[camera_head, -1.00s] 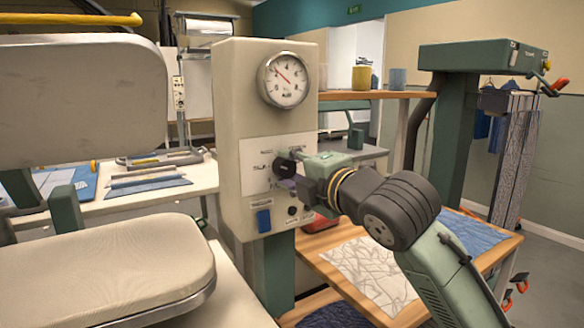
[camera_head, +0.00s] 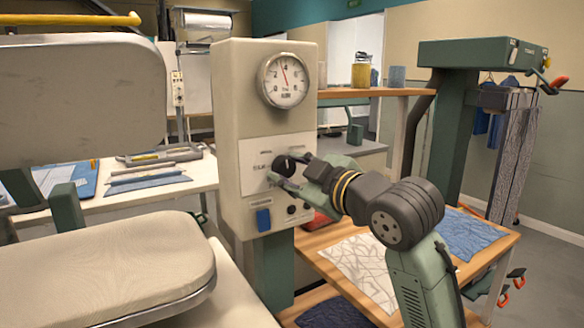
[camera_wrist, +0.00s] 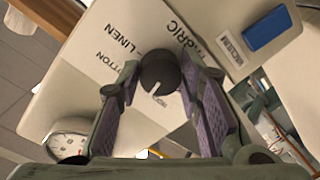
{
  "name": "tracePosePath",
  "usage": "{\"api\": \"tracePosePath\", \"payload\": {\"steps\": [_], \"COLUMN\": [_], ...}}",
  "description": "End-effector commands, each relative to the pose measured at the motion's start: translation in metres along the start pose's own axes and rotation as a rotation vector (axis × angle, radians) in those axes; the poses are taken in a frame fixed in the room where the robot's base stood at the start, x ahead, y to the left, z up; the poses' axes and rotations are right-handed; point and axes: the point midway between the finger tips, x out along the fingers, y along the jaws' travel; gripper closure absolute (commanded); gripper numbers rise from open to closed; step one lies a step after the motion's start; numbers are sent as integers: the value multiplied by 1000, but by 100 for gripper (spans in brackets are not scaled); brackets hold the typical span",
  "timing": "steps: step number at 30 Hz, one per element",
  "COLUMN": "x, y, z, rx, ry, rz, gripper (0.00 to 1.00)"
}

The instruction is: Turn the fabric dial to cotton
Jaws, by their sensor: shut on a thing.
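The fabric dial (camera_head: 284,166) is a black round knob on the white label plate of the cream control box. In the wrist view the dial (camera_wrist: 159,72) sits between the two purple-padded fingers, with a short white mark pointing down and slightly left. The printed words FABRIC, LINEN and COTTON lie above and left of it in that view; COTTON is at the left. Another small label beside the dial is partly hidden. My gripper (camera_head: 287,177) is shut on the dial; in the wrist view its fingers (camera_wrist: 161,82) flank it.
A round gauge (camera_head: 286,80) sits above the dial on the box. A blue vacuum switch (camera_head: 263,220) and small black knobs are below. A padded press board (camera_head: 100,264) is at left. A wooden table with cloths (camera_head: 358,268) stands right of the box, below my arm.

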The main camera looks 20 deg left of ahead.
Motion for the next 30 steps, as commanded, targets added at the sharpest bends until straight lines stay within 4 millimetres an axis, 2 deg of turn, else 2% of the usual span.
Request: {"api": "tracePosePath", "payload": {"steps": [18,30], "x": [0,0], "y": [-1,-2], "z": [1,1], "rx": [537,698], "ry": [35,45], "rz": [-10,-13], "gripper": [95,95]}}
